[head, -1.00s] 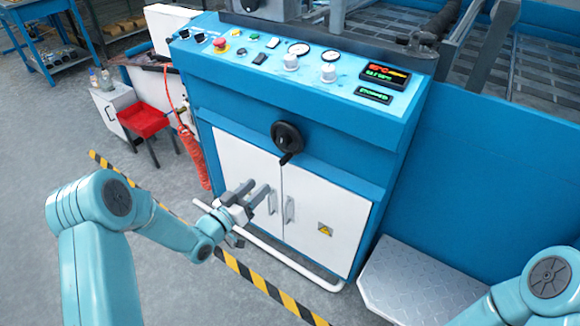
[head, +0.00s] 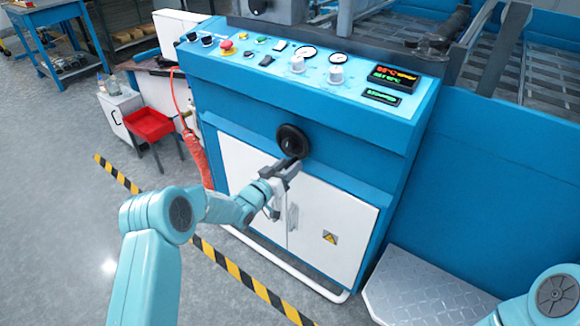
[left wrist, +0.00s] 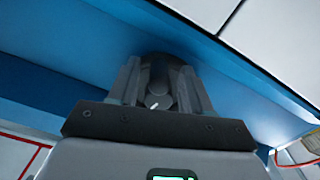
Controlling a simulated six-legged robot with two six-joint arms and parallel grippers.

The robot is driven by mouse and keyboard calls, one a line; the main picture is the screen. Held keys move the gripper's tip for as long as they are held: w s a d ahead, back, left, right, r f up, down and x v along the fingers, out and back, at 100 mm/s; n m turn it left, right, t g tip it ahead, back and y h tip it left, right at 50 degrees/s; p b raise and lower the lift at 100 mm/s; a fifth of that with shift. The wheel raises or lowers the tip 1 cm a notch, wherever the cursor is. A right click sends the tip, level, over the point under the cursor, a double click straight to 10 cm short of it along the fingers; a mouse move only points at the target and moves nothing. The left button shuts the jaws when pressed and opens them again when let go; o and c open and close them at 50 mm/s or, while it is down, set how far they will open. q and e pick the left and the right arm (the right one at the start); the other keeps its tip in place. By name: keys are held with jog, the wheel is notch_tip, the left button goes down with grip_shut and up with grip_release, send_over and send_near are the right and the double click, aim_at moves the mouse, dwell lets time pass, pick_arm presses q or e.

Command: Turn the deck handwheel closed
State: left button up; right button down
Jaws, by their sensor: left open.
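The black deck handwheel (head: 292,141) sits on the blue front of the machine, above the white cabinet doors. In the left wrist view its dark part (left wrist: 160,75) shows between and beyond my fingers, mostly hidden by them. My left gripper (head: 290,166) is open, with its fingertips at the lower edge of the handwheel. In the left wrist view the two fingers (left wrist: 160,92) stand apart on either side of a dark round piece with a light mark. I cannot tell whether they touch it. My right gripper is out of view; only my right arm shows at lower right.
The sloped control panel (head: 310,72) with gauges and buttons overhangs above the handwheel. A white rail (head: 290,272) runs low in front of the cabinet doors (head: 335,220). A metal step plate (head: 420,290) lies at right.

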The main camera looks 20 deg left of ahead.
pick_arm(q)
jog(key=shift+w+d, duration=0.3)
jog(key=shift+w, duration=0.3)
